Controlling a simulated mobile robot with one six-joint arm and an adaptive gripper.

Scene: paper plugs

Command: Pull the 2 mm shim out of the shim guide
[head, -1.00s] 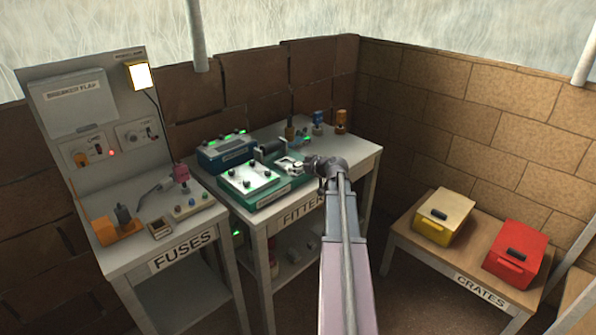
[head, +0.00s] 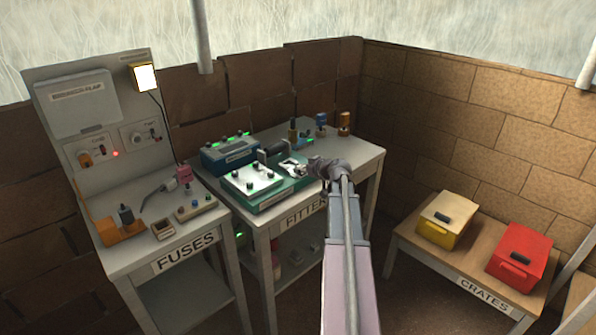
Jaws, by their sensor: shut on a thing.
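My gripper (head: 293,169) is at the right part of the green fixture (head: 272,199) on the fitting bench. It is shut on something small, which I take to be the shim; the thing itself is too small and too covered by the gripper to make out. I cannot tell the shim guide apart from the other parts of the fixture, nor whether the shim is still inside it. My arm reaches in from the bottom of the view and hides part of the bench.
A blue box (head: 229,154) with green lights stands behind the fixture. Several small coloured parts stand at the bench's back right. The fuses bench (head: 150,250) is at left. A yellow crate (head: 446,222) and a red crate (head: 519,257) sit on the low bench at right.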

